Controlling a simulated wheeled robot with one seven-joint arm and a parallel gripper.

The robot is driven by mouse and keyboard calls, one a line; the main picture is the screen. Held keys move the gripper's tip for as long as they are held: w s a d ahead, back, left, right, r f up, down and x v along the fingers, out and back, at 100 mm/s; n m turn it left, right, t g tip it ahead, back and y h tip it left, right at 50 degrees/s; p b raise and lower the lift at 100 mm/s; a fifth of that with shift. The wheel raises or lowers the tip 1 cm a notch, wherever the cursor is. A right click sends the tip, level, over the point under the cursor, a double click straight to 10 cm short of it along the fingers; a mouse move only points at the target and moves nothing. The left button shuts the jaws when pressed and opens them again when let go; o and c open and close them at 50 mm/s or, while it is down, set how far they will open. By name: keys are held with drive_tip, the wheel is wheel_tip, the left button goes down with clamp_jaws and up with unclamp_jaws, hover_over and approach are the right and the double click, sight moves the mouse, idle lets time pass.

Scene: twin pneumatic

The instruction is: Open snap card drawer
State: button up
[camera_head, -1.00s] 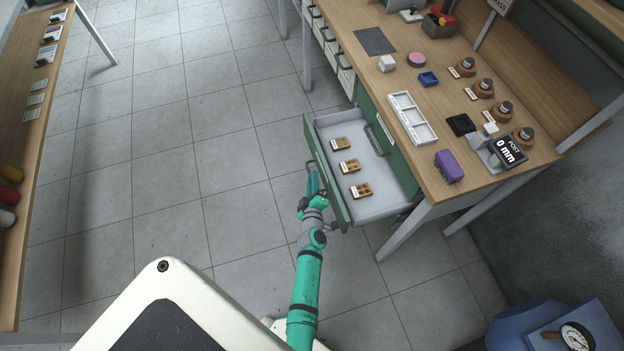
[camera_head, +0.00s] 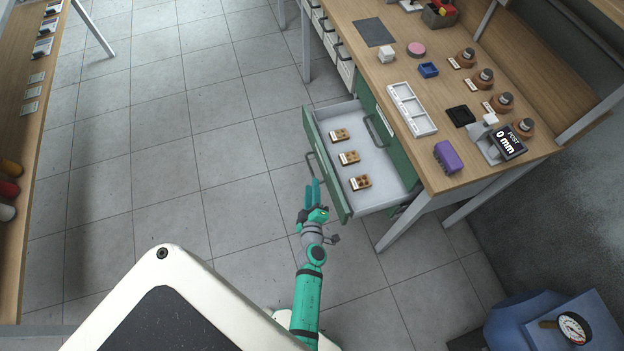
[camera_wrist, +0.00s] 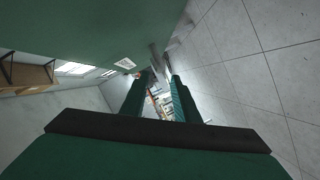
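The green-fronted drawer (camera_head: 330,170) stands pulled out from the green cabinet under the bench in the head view. Its grey tray holds three small brown snap cards (camera_head: 350,157) in a row. The drawer's dark bar handle (camera_head: 318,172) is on its front face. My gripper (camera_head: 313,186) is close in front of the drawer front, near the handle's lower end. Its two fingers are apart with nothing visible between them. In the wrist view the fingers (camera_wrist: 158,98) are also apart, beside a large green surface (camera_wrist: 90,30).
The wooden bench (camera_head: 440,110) carries a white tray (camera_head: 411,108), a purple block (camera_head: 447,157) and a gauge reading 0 mm (camera_head: 508,143). Another green drawer front with a handle (camera_head: 378,131) lies behind the open drawer. Floor on the left is clear. A blue machine (camera_head: 530,325) stands lower right.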

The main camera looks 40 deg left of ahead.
drive_tip(key=shift+v, duration=1.3)
drive_tip(key=shift+d, duration=0.1)
drive_tip(key=s+d+r+m+t+h, duration=0.1)
drive_tip(key=s+d+r+m+h, duration=0.1)
drive_tip(key=s+d+r+m, duration=0.35)
drive_tip(key=s+d+r+m+t+h, duration=0.1)
drive_tip(key=s+d+r+m, duration=0.15)
drive_tip(key=s+d, duration=0.55)
drive_tip(key=s+d+r+m+h, duration=0.3)
drive_tip(key=s+d+r+m, duration=0.2)
drive_tip(key=r, duration=0.3)
drive_tip(key=s+d+r+m+h, duration=0.2)
drive_tip(key=s+d+r+m, duration=0.3)
drive_tip(key=d+r, duration=0.2)
drive_tip(key=shift+d+r+m+t+h, duration=0.2)
drive_tip(key=shift+r+m+t+h, duration=0.15)
drive_tip(key=shift+r, duration=0.4)
